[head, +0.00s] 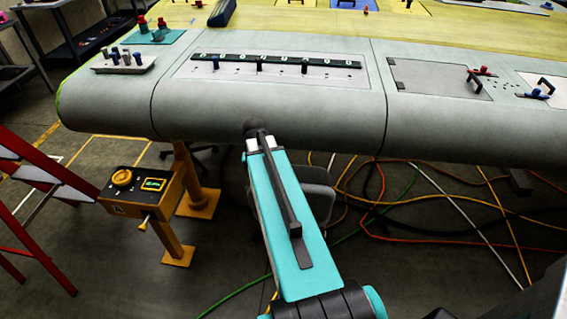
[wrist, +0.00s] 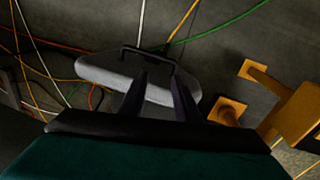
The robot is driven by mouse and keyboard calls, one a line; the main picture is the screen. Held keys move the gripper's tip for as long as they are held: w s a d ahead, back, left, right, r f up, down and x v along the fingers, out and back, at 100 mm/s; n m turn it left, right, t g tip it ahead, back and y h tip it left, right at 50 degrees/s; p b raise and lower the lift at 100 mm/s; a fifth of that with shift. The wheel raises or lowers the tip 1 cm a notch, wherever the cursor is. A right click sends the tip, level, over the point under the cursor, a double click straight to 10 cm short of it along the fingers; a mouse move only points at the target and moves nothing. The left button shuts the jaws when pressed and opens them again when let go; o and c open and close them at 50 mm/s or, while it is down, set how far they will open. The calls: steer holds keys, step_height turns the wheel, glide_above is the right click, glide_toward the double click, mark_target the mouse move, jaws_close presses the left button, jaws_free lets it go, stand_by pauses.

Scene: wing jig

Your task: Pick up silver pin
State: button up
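A pale tray (head: 110,68) sits on the wing at the left in the head view. Several small upright pins (head: 126,57) stand in it, some grey, some dark or blue. They are too small to tell for sure which is the silver pin. My gripper (wrist: 160,82) shows in the wrist view with its two dark fingers apart and nothing between them. It points down over the floor and a grey stool, away from the tray. In the head view my gripper is hidden by the arm at the wing's front edge.
A dark strip (head: 280,60) with several pins lies on the wing (head: 270,110), right of the tray. A teal mat (head: 160,36) with red-topped items lies behind the tray. A yellow control stand (head: 140,190), a red ladder (head: 40,175) and a grey stool (wrist: 110,78) stand below.

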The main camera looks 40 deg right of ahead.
steer(key=s+a+f+n+g+y+b, duration=0.1)
steer(key=s+a+f+n, duration=0.25)
steer(key=a+f, duration=0.65)
steer(key=s+a+f+n+g+b, duration=0.15)
steer(key=s+a+f, duration=0.25)
steer(key=a+f, duration=0.55)
steer(key=s+a+f+n+g+b, duration=0.1)
steer(key=s+a+f+n, duration=0.3)
steer(key=s+a+f, duration=0.6)
steer(key=s+f+g, duration=0.1)
steer(key=s+f, duration=0.1)
steer(key=s, duration=0.2)
steer(key=shift+s+a+f, duration=0.2)
steer(key=shift+a+f, duration=0.2)
steer(key=shift+a, duration=0.1)
